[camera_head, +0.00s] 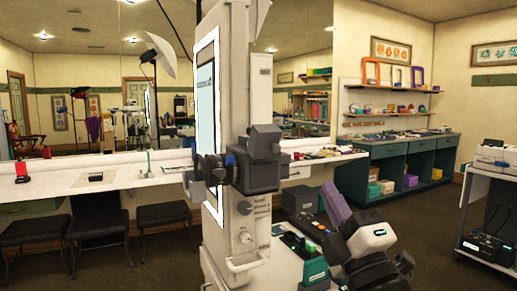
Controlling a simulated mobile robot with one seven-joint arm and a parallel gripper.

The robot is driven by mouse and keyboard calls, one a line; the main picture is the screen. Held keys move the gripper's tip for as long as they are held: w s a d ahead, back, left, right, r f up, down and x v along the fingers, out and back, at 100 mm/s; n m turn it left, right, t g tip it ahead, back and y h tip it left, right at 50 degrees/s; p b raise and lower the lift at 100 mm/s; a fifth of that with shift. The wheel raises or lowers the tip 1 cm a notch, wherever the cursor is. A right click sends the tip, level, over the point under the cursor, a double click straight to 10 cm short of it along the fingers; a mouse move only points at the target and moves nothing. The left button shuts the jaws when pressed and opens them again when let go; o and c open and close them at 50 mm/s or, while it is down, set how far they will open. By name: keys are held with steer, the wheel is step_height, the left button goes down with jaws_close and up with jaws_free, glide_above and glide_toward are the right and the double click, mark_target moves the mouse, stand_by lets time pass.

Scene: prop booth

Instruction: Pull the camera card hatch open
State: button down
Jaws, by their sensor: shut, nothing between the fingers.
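A dark grey camera (259,165) is mounted on the front of a tall white booth column (258,90), near the middle of the view. Its lens side faces left, and its boxy body is to the right. I cannot make out the outline of a card hatch on it, or whether one stands open. White and dark grey jointed parts at the lower right look like my arm, below and to the right of the camera and apart from it. I cannot make out any gripper fingers there.
A bright framed panel (207,110) is on the column's left side. A white counter (110,177) runs behind, with dark stools (97,215) below. Teal cabinets (415,155) stand at the back right. A white cart (490,215) is at the right edge.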

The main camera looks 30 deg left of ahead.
steer(key=s+a+f+g, duration=0.1)
steer(key=s+f+g, duration=0.1)
steer(key=s, duration=0.1)
steer(key=p, duration=0.9)
glide_toward(277, 150)
steer(key=shift+n, duration=0.3)
steer(key=x, duration=0.6)
steer(key=shift+s, duration=0.1)
steer(key=shift+w+a+r, duration=0.15)
steer(key=shift+w+a, duration=0.15)
steer(key=shift+w, duration=0.05)
